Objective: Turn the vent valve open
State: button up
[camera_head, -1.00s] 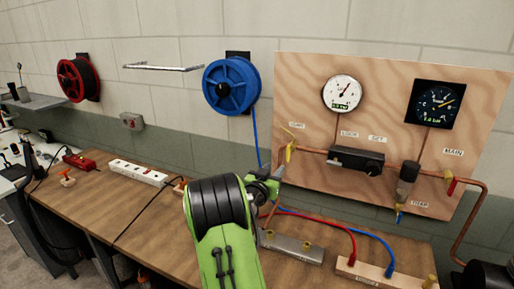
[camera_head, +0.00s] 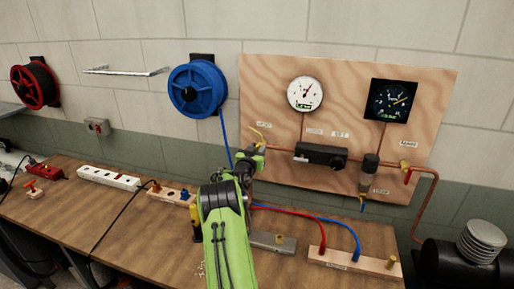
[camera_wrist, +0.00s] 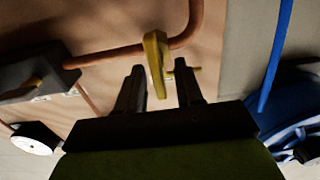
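The vent valve's yellow lever (camera_head: 258,136) is at the left end of the copper pipe on the plywood panel, by a small label too small to read surely. In the wrist view the lever (camera_wrist: 155,55) stands lengthwise near the middle, with its lower end between my fingertips. My gripper (camera_wrist: 159,70) is open, one dark finger on each side of the lever, with visible gaps on both sides. In the head view my gripper (camera_head: 252,158) is just below the lever, and its fingers are hard to make out.
A white gauge (camera_head: 305,93) is above. A blue hose reel (camera_head: 198,89) hangs left. Red and blue hoses (camera_head: 300,214) cross the bench below.

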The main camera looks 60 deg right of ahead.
grip_shut()
jog(key=shift+f+n+b, duration=0.1)
jog(key=shift+n+b, duration=0.3)
jog(key=shift+b, duration=0.15)
jog(key=shift+w+f+n+b, duration=0.1)
jog(key=shift+w+n+b, duration=0.1)
jog(key=shift+n+b, duration=0.85)
jog(key=n+b, duration=0.1)
jog(key=n, duration=0.4)
jog(key=n+b, duration=0.1)
jog(key=n, duration=0.4)
jog(key=w+f+n+b, duration=0.1)
jog(key=n, duration=0.4)
jog(key=shift+w+a+f, duration=0.1)
jog(key=shift+a, duration=0.05)
